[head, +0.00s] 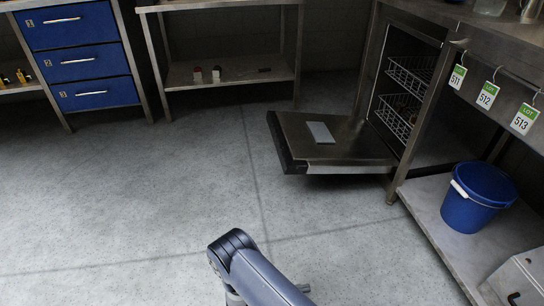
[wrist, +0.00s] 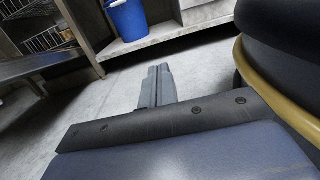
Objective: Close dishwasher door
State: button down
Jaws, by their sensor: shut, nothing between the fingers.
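The dishwasher door (head: 345,150) is folded down and lies about level, low above the floor, in front of the open dishwasher. A flat pale grey panel (head: 320,132) shows on its upper face. Inside are two wire racks (head: 398,115), one above the other. In the wrist view the door (wrist: 40,66) is at the left edge, with a wire rack (wrist: 45,40) behind it. My gripper (wrist: 157,72) is shut and empty over bare floor, to the right of the door and apart from it. The head view shows my arm at the bottom, but I cannot make out the fingertips there.
A blue bucket (head: 478,196) stands on a low metal shelf (head: 440,225) to the right of the dishwasher. Lot tags (head: 487,95) hang above it. Blue drawers (head: 80,60) and a steel table (head: 225,75) stand at the back. The floor left of the door is clear.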

aim_at(308, 143)
jog(key=i+j, duration=0.25)
jog(key=i, duration=0.25)
jog(key=i+j, duration=0.25)
jog(key=i, duration=0.25)
jog(key=i+j, duration=0.25)
jog(key=i, duration=0.2)
